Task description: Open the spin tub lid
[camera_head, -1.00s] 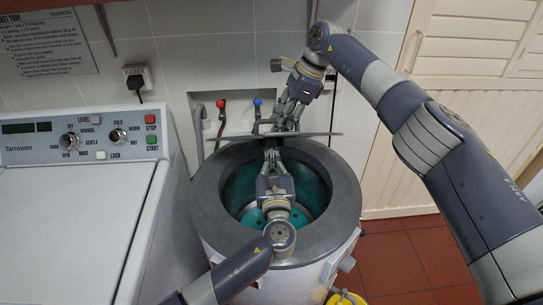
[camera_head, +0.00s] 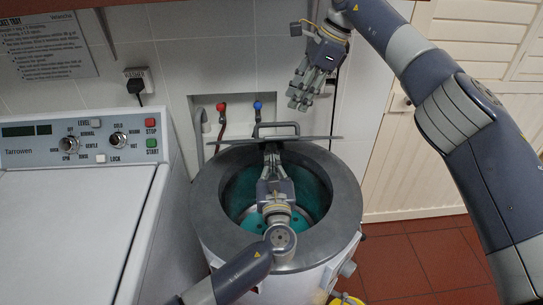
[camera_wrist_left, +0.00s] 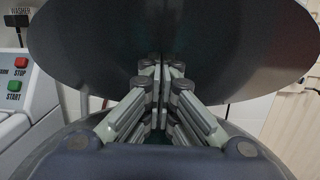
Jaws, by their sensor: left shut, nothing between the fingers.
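The spin tub (camera_head: 205,205) stands right of the white washer, with its round teal opening uncovered. Its grey lid (camera_head: 320,137) stands raised at the back of the rim, seen nearly edge-on, with a bar handle (camera_head: 277,125) on its far side. In the left wrist view the lid (camera_wrist_left: 230,45) is a broad dark disc behind the fingers. My left gripper (camera_head: 271,150) is shut and empty above the opening, its tips at or very near the lid's inner face. My right gripper (camera_head: 299,104) hangs above and behind the lid, clear of the handle; its finger opening is unclear.
The white washer (camera_head: 75,220) with its control panel stands close on the left. Red and blue taps (camera_head: 258,107) sit in a wall recess behind the lid. A yellow object (camera_head: 345,299) lies low at the tub's right. Red tiled floor (camera_head: 420,262) is open to the right.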

